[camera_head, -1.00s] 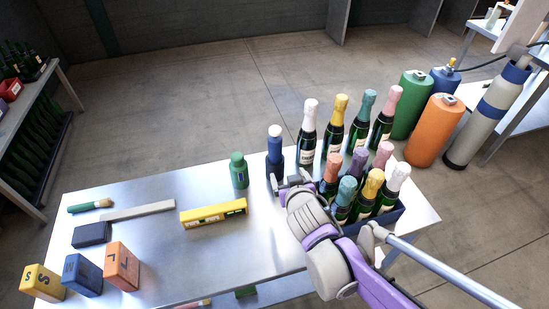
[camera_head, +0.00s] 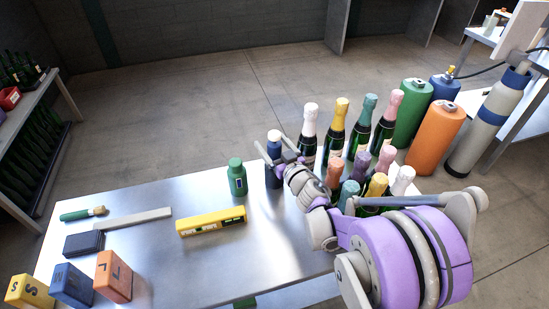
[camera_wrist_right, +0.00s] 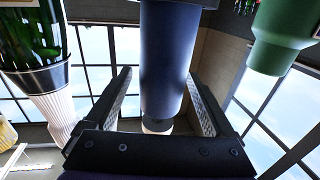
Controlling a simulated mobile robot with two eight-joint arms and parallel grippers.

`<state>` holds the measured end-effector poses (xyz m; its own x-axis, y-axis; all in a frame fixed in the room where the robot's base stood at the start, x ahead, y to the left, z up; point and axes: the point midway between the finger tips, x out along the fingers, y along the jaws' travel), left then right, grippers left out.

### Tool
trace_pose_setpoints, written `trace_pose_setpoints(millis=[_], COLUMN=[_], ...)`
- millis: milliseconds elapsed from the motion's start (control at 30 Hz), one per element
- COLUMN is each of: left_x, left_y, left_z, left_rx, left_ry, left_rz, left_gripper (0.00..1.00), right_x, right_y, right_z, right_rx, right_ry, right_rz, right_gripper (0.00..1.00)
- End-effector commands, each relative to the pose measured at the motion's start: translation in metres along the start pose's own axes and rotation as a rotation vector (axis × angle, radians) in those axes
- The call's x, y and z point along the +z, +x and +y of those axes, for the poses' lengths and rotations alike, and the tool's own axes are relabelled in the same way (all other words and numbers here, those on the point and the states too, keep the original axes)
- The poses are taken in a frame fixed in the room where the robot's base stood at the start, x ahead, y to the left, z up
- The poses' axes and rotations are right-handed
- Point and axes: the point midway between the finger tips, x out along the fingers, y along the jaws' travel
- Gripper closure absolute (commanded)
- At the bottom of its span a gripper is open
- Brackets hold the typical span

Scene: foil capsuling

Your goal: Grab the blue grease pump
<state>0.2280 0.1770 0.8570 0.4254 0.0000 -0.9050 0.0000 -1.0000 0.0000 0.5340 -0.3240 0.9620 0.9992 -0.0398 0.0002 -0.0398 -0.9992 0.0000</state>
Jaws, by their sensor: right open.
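The blue grease pump (camera_head: 273,177) stands upright near the far edge of the metal table, with a pale top. In the head view my right gripper (camera_head: 277,158) is at its upper part and covers some of it. In the right wrist view the pump (camera_wrist_right: 168,60) shows as a blue cylinder between the two fingers of my right gripper (camera_wrist_right: 160,88). The fingers are open, one on each side, with gaps visible. The wrist picture is upside down, with the pale top at the bottom. My left gripper is not in view.
A green bottle (camera_head: 237,180) stands just left of the pump. Several foil-topped bottles (camera_head: 335,130) stand close on the right, around my right arm. A yellow level (camera_head: 211,221) lies in front. Colored blocks (camera_head: 113,277) and a brush (camera_head: 82,214) are at the left.

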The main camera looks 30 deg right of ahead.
Motion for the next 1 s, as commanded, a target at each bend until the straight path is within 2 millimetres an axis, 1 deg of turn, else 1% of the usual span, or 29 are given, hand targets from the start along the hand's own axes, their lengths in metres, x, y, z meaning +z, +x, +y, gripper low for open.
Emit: trace_pose_setpoints(millis=[33, 133, 367, 467, 500, 667, 700, 767, 800, 867, 1000], left_x=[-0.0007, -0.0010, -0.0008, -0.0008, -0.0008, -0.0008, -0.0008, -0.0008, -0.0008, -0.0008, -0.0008], left_y=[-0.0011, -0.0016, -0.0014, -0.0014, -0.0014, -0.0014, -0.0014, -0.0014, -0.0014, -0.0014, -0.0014], left_z=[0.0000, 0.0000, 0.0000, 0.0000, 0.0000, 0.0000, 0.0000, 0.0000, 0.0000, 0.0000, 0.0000], left_rx=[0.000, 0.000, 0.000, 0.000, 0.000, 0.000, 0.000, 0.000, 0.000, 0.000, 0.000], left_ry=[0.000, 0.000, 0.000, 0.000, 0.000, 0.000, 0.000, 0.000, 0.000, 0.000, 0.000], left_rz=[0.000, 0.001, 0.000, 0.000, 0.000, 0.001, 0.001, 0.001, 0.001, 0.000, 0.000], left_gripper=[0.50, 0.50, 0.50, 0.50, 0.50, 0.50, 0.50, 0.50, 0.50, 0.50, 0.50], right_x=[-0.0003, -0.0001, 0.0003, 0.0003, 0.0003, 0.0003, 0.0003, 0.0002, 0.0002, 0.0002, 0.0002], right_y=[0.0072, 0.0141, 0.0154, 0.0152, 0.0152, 0.0151, 0.0151, 0.0151, 0.0151, 0.0151, 0.0150], right_z=[-0.0008, -0.0010, -0.0009, -0.0008, -0.0009, -0.0008, -0.0008, -0.0008, -0.0008, -0.0008, -0.0008], right_rx=[-0.002, -0.001, -0.001, 0.000, 0.000, 0.000, 0.000, 0.000, 0.000, 0.000, 0.000], right_ry=[0.000, 0.000, 0.000, 0.000, 0.000, 0.000, 0.000, 0.000, 0.000, 0.000, 0.000], right_rz=[0.000, 0.001, 0.000, 0.000, 0.000, 0.000, 0.000, 0.000, 0.000, 0.000, 0.000], right_gripper=[0.12, 0.12, 0.12, 0.28, 0.35, 0.64, 0.71, 0.82, 0.89, 1.00, 1.00])
